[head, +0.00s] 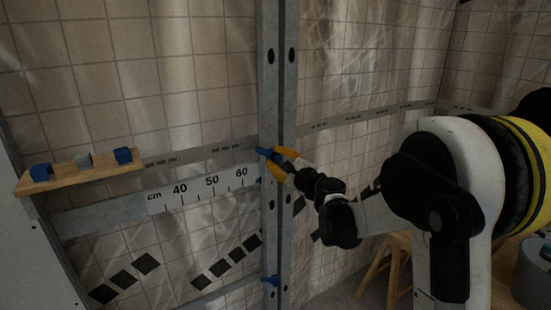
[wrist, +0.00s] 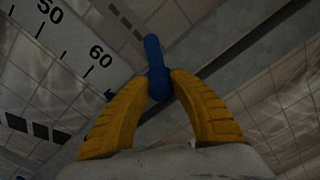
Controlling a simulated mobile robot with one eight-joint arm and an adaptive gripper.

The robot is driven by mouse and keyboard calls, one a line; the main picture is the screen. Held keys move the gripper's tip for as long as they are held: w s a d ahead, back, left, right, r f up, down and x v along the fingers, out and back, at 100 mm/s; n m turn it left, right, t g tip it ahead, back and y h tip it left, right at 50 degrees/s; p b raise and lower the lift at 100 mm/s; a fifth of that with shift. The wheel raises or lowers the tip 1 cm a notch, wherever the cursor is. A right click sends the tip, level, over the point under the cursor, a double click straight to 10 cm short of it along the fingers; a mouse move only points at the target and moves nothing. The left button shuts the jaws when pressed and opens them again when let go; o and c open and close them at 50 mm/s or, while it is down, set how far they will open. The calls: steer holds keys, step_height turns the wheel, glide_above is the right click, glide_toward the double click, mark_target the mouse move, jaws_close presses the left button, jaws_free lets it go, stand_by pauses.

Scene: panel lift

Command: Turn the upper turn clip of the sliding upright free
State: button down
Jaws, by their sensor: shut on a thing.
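The sliding upright (head: 270,90) is a grey metal post that stands in the middle of the head view. The upper turn clip (head: 265,152) is blue and sits on the upright, just above the rail with the cm scale. My gripper (head: 281,160) has yellow fingers and is at this clip. In the wrist view the two fingertips (wrist: 160,86) are closed on the near end of the blue clip (wrist: 153,52). The clip's far part sticks out beyond the fingers. A lower blue clip (head: 271,280) sits further down on the upright, apart from my gripper.
A cm scale (head: 200,189) runs along a rail left of the upright. A wooden shelf (head: 70,178) with two blue blocks and a grey one is at the left. A wooden stool (head: 385,262) stands at lower right. A tiled wall lies behind.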

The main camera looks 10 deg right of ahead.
steer(key=c, duration=1.1)
jaws_free()
steer(key=shift+c, duration=0.2)
steer(key=v, duration=1.2)
